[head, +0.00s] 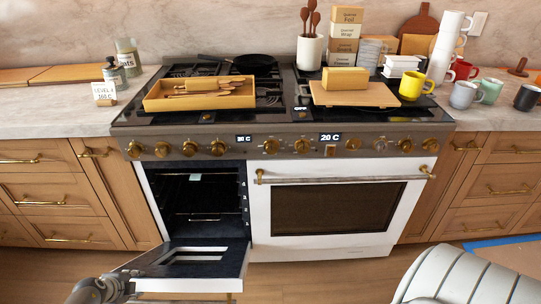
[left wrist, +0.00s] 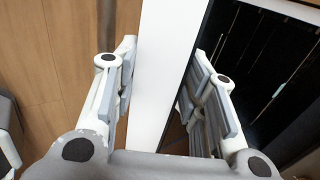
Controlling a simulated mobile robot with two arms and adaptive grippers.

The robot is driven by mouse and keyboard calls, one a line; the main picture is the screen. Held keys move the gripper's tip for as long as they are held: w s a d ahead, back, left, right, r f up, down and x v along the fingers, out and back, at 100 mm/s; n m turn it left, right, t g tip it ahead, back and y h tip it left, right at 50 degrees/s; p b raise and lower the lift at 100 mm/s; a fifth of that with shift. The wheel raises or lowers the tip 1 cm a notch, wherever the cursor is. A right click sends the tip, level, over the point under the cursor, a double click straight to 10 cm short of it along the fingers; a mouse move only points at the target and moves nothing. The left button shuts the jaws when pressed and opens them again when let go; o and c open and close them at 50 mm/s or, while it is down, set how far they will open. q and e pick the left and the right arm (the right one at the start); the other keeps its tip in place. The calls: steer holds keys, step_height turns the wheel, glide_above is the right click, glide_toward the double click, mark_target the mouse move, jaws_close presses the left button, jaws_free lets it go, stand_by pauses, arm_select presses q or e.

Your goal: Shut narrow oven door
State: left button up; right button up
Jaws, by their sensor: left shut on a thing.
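The narrow oven door (head: 225,262) hangs open, folded down and out in front of the narrow oven (head: 198,195) on the left side of the range. Its dark inner face with a window shows in the head view. My left gripper (head: 127,282) is at the door's left front corner, low in the picture. In the left wrist view its fingers (left wrist: 163,70) lie on either side of the door's white edge (left wrist: 165,90), shut on it. The door's dark glossy face is to the right there. My right gripper is not in view.
The wide oven door (head: 330,215) with its long handle (head: 345,179) is shut. Drawers flank the range. A wooden tray (head: 200,103), a pan (head: 250,61) and a board (head: 353,94) sit on top. A white ribbed object (head: 470,275) stands at the lower right.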

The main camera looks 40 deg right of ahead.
arm_select(q)
steer(key=shift+d, duration=0.2)
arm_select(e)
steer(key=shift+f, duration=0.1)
